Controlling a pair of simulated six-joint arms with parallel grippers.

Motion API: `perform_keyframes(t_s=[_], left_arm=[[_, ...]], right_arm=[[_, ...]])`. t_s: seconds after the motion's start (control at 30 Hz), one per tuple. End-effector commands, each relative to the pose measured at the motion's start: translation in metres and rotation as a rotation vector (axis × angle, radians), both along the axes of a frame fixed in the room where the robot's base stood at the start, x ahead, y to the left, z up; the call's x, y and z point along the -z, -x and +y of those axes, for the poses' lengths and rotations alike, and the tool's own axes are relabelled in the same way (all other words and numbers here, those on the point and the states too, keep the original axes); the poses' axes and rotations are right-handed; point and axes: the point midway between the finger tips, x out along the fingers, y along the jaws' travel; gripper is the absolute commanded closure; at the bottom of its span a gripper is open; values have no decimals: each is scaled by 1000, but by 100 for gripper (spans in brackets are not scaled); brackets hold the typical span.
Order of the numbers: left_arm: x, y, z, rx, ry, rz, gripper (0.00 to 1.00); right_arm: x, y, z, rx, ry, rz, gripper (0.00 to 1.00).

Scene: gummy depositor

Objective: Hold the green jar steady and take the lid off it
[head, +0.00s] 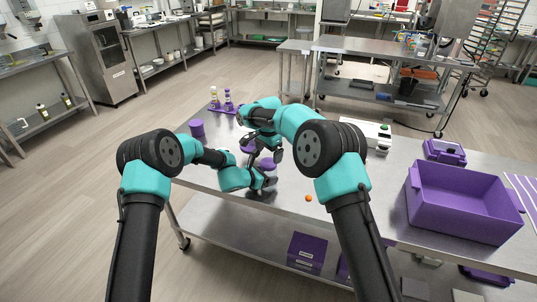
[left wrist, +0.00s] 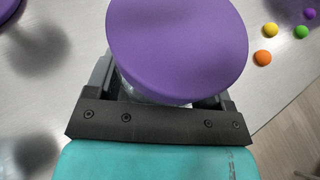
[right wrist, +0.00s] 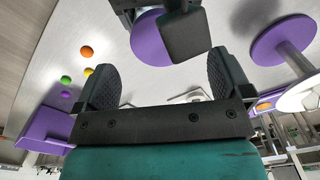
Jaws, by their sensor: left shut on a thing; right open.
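A jar with a round purple lid (left wrist: 178,45) is between the fingers of my left gripper (head: 268,182). A strip of its pale, clear body (left wrist: 150,98) shows under the lid; its contents and colour are hidden. The lid sits on top, and shows in the head view (head: 268,166) and partly in the right wrist view (right wrist: 150,40). My left gripper is shut on the jar below the lid. My right gripper (right wrist: 165,75) is open and empty, with its fingers wide apart. In the head view it is just above and beside the lid.
Orange (right wrist: 87,52), green (right wrist: 66,79) and yellow (right wrist: 88,72) balls lie loose on the steel table. A purple disc on a post (right wrist: 285,38) stands close by. A purple bin (head: 465,210) is at the right, and a purple cylinder (head: 197,128) at the left.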

Motion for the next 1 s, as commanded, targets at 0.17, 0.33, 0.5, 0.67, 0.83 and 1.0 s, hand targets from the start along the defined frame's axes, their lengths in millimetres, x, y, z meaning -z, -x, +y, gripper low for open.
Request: perform_keyframes(t_s=[0.17, 0.33, 0.5, 0.67, 0.83, 1.0], left_arm=[[0, 0, 0, 0, 0, 0, 91], [0, 0, 0, 0, 0, 0, 91], [0, 0, 0, 0, 0, 0, 91], [0, 0, 0, 0, 0, 0, 91], [0, 0, 0, 0, 0, 0, 91], [0, 0, 0, 0, 0, 0, 91]], right_arm=[[-5, 0, 0, 38, -1, -1, 7], [-20, -1, 0, 166, -1, -2, 7], [-33, 0, 0, 278, 0, 0, 7], [-35, 0, 0, 298, 0, 1, 7], [-35, 0, 0, 297, 0, 1, 7], [-29, 0, 0, 296, 1, 1, 7]])
